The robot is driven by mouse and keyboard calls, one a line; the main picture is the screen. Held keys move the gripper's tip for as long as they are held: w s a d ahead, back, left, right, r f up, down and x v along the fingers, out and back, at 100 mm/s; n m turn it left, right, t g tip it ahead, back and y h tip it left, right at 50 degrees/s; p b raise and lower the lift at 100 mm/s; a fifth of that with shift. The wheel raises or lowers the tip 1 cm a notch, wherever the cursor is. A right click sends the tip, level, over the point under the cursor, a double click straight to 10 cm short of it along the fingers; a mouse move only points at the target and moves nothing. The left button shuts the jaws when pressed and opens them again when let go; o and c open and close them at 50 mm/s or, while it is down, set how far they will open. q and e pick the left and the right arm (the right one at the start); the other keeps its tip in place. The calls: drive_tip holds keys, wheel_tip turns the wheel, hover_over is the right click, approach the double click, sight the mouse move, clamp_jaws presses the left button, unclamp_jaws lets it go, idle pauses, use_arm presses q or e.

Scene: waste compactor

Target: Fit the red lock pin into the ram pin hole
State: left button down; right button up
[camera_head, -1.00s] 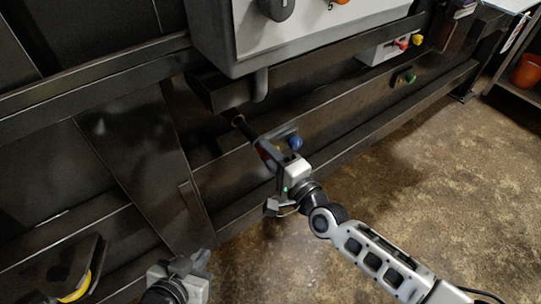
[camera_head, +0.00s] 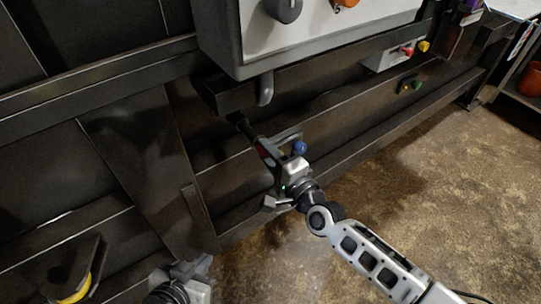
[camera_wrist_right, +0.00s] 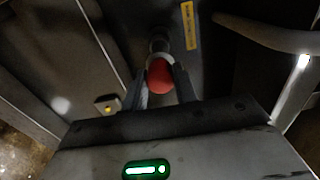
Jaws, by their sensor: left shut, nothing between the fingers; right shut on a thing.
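The red lock pin (camera_head: 263,148) is in my right gripper (camera_head: 271,157), which is shut on it in front of the dark machine frame. In the right wrist view its round red end (camera_wrist_right: 159,76) sits between the two fingers, with a grey shaft beyond it. In the head view a dark shaft runs from the gripper up and left to the frame below the control box. The ram pin hole cannot be made out, so I cannot tell whether the tip is inside it. My left gripper (camera_head: 194,266) is shut and empty at the bottom, away from the pin.
A grey bar and a blue knob (camera_head: 299,147) are close beside my right gripper. A curved bar (camera_wrist_right: 268,34) crosses the right wrist view at upper right. The control box (camera_head: 230,50) overhangs above. Floor at the right is open.

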sight(253, 138)
drive_tip(key=shift+b+x, duration=1.35)
drive_tip(key=shift+x, duration=1.2)
drive_tip(key=shift+w+a, duration=0.25)
drive_tip(key=shift+w, duration=0.15)
drive_tip(key=shift+w+a+r+b, duration=0.1)
drive_tip(key=shift+w+a+b, duration=0.15)
drive_tip(key=shift+w+b, duration=0.15)
idle(0.5)
drive_tip(key=o, duration=1)
drive_tip(key=shift+f, duration=0.2)
drive_tip(key=shift+c, duration=0.3)
